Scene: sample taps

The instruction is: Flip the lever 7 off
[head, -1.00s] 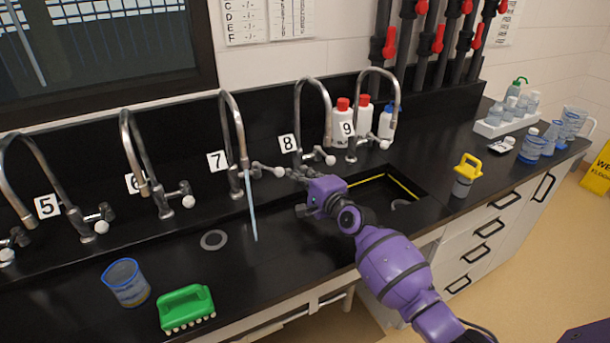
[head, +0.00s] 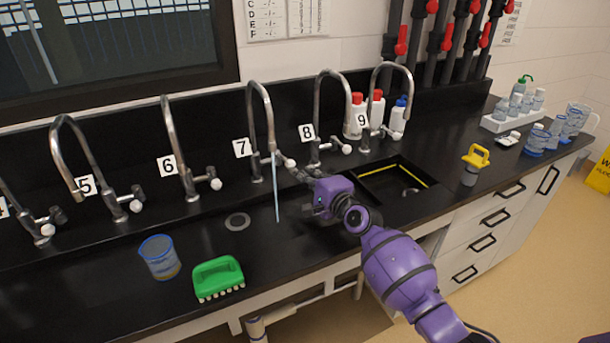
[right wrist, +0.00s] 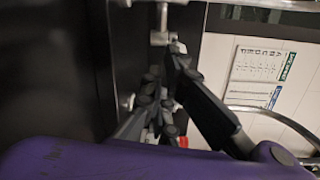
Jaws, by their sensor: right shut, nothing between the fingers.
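Tap 7 (head: 254,118) is a tall curved metal tap at the back of the black counter, with a number 7 label (head: 242,148) beside it. A thin pale blue stream of water (head: 276,195) runs down from its spout. Its lever (head: 290,163) points to the right and ends in a white knob. My right gripper (head: 291,170) is shut and empty, its dark fingertips at or just beside that knob; I cannot tell whether they touch. In the right wrist view the shut fingers (right wrist: 165,78) point toward metal tap parts (right wrist: 163,38). My left gripper is not in view.
Tap 8 (head: 319,110) and its lever (head: 346,149) stand close to the right, tap 6 (head: 172,140) to the left. A blue-rimmed beaker (head: 160,257) and a green brush (head: 218,278) sit at the front left. A yellow-edged sink (head: 420,178) opens to the right.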

